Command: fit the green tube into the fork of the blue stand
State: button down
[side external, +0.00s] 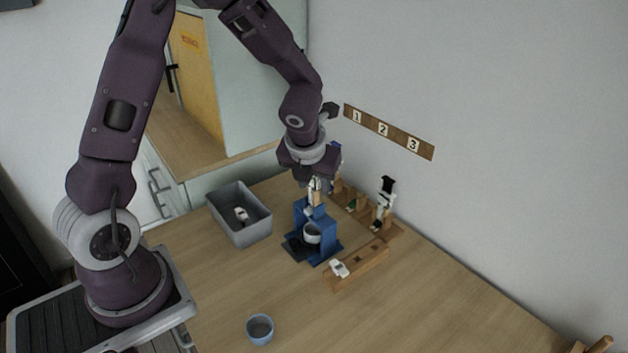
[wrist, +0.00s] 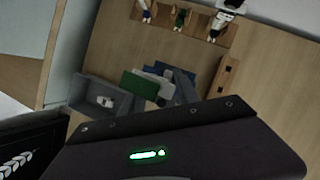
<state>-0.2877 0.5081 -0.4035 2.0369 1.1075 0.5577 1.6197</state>
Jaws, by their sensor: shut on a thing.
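The blue stand (side external: 325,246) stands on the table with a pale cup (side external: 312,233) in it; its blue parts also show in the wrist view (wrist: 184,88). My gripper (side external: 315,197) is directly above the stand, pointing down. It is shut on a slim, pale-bodied thing. A flat green piece shows past the hand in the wrist view, and I take it as part of the green tube (wrist: 139,84). The fingers hide much of it. I cannot tell whether it touches the fork.
A wooden rack (side external: 394,231) with coloured items stands behind the stand. A wooden block (side external: 362,268) with a small white item (side external: 339,268) lies in front right. A grey bin (side external: 262,231) is left. A blue cup (side external: 260,330) stands in front.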

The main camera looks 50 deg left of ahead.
jog(key=shift+f, duration=0.25)
dwell(0.5)
jog(key=c, duration=0.8)
grip_release()
jog(key=shift+c, duration=0.2)
jog(key=shift+c, duration=0.2)
jog(key=v, duration=1.3)
jog(key=v, duration=0.7)
